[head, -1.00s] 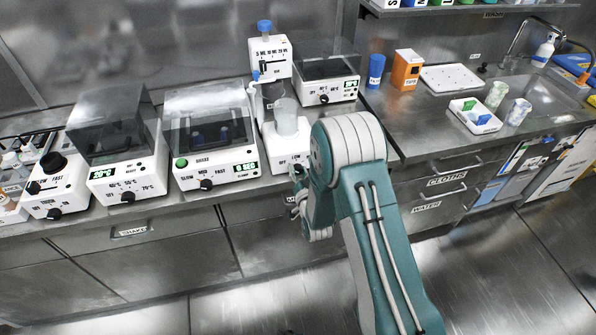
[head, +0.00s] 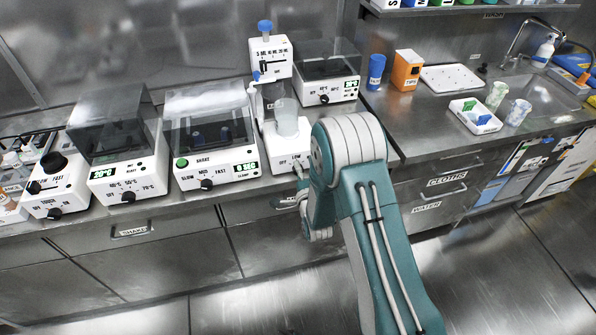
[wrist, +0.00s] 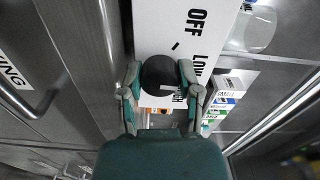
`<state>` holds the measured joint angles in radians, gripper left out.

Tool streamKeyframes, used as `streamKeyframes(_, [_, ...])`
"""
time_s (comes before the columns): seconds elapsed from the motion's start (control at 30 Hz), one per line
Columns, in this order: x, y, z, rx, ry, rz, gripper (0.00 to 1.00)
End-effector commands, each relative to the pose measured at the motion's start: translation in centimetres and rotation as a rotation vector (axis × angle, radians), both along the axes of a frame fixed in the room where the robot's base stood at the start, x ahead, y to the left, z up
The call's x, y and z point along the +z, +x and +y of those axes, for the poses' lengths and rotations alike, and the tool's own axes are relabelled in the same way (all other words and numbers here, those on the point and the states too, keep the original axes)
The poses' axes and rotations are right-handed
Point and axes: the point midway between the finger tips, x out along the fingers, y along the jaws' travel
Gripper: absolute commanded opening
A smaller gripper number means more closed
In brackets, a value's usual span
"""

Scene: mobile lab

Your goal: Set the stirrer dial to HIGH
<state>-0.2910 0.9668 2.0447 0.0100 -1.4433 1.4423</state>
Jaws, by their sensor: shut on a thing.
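The stirrer (head: 285,145) is a white box with a clear beaker on top, on the bench left of my arm in the head view. Its white front panel (wrist: 160,25) fills the upper middle of the wrist view, with OFF and LOW readable and a third label partly hidden by a finger. The black round dial (wrist: 159,72) sits between the fingertips of my gripper (wrist: 160,80), which is shut on it. A short pale mark shows on the dial's lower right; its exact setting cannot be told. In the head view my arm hides most of the gripper and dial.
The shaker (head: 211,138) stands left of the stirrer, and a lidded device (head: 328,85) is behind it to the right. A drawer handle (wrist: 35,100) is at left in the wrist view. The bench right of my arm has a clear strip at its front.

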Motion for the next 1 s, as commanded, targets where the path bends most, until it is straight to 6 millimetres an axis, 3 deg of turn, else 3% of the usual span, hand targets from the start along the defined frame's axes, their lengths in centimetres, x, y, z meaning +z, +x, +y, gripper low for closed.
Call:
streamKeyframes(0.6, [-0.45, -0.01, -0.27, -0.008, 0.556, 0.171, 0.0])
streamKeyframes(1.0, [-0.58, -0.1, -0.27, -0.009, 0.839, 0.253, 0.0])
